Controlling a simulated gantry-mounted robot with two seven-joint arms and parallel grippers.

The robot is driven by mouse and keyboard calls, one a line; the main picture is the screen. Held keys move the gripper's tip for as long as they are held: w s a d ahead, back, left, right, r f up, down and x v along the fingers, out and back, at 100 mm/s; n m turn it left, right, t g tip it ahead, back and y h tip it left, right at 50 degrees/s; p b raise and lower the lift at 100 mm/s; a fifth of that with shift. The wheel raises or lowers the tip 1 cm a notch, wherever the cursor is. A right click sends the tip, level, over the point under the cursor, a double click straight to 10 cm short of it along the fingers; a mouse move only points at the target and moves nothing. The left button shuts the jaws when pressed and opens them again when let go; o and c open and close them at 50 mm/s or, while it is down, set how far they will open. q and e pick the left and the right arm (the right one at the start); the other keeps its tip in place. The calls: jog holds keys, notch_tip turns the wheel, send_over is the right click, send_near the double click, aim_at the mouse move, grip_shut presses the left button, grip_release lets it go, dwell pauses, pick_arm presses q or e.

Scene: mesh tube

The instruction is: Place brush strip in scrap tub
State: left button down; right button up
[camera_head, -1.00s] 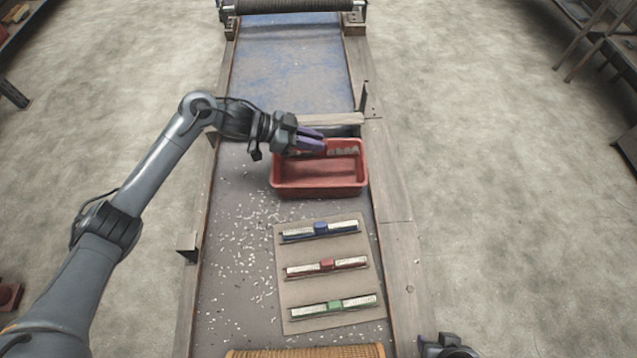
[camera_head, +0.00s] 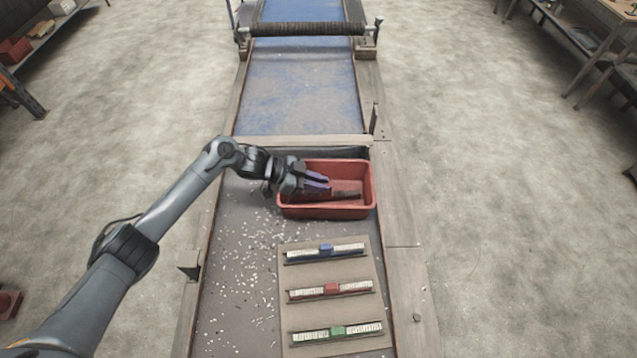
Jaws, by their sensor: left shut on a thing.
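The red scrap tub (camera_head: 328,211) stands on the bench just beyond a cardboard sheet. My left gripper (camera_head: 318,184) reaches in from the left over the tub's left part. It is shut on a brush strip (camera_head: 347,194), which shows as a dark, thin piece to the right of the fingers, low within the tub's outline. Its grasped part is hidden by the fingers. I cannot tell whether the strip touches the tub floor. My right gripper is out of view.
Three other brush strips, with blue (camera_head: 326,250), red (camera_head: 331,289) and green (camera_head: 338,332) blocks, lie on the cardboard sheet (camera_head: 360,310). Pale scraps litter the bench left of it. A wooden bar (camera_head: 300,141) crosses behind the tub. Wooden rails edge the bench.

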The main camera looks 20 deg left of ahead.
pick_arm(q)
jog(key=shift+f, duration=0.2)
jog(key=c, duration=1.5)
grip_release()
jog(key=shift+f, duration=0.1)
jog(key=o, duration=0.4)
jog(key=shift+o, duration=0.2)
jog(key=shift+r, duration=0.2)
jog(key=v, duration=1.2)
